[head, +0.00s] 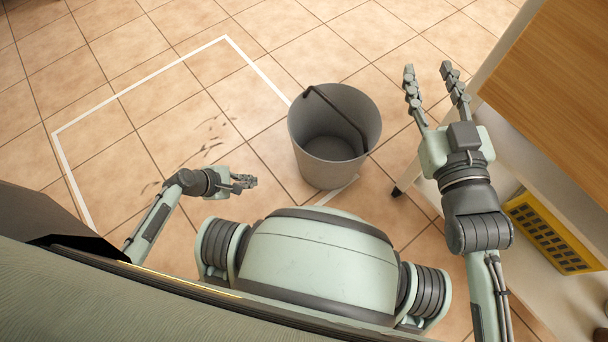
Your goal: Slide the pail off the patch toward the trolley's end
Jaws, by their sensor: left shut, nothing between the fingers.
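A grey pail (308,148) stands upright on the tiled floor, its dark handle resting across the opening. It looks empty inside. It stands over the right edge line of a white-outlined patch (155,77), whose line shows behind it and again in front of its base. My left gripper (248,183) is low, left of the pail and apart from it, with its fingers shut and nothing in them. My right gripper (428,80) is open and empty, to the right of the pail, with its fingers pointing away from me. The trolley (547,75) stands at the right.
Dark smears (212,131) mark the floor inside the outline. The trolley has a wooden top, a pale lower shelf and a caster (397,191) near the pail. A yellow item (553,232) with dark squares lies on the shelf. The floor behind the pail is clear.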

